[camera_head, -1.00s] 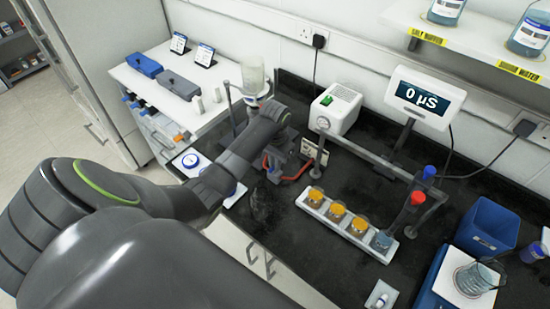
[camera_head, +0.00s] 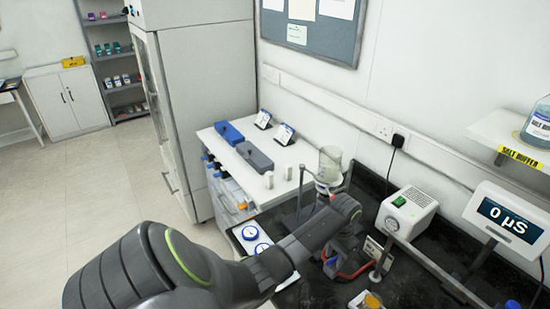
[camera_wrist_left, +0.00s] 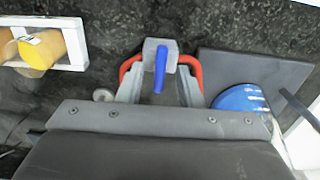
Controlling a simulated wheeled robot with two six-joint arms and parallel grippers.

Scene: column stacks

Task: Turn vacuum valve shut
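My left arm reaches over the dark bench in the head view. Its gripper (camera_head: 345,208) is near the glass vessel and the white box; its fingertips are hard to make out there. In the left wrist view, a blue lever (camera_wrist_left: 159,68) lies in front of a pale grey block (camera_wrist_left: 151,46), pointing toward the gripper's dark base plate. Red curved tubing (camera_wrist_left: 192,66) shows on both sides of the block. This looks like the vacuum valve. Pale grey parts flank the lever, and I cannot tell whether they grip it. My right gripper is not in view.
A glass vessel (camera_head: 329,163) stands behind my gripper. A white box with a green switch (camera_head: 406,213) is to its right. A rack with an orange-capped jar (camera_wrist_left: 41,48) is at the wrist view's upper left. A blue round object (camera_wrist_left: 239,97) lies at right.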

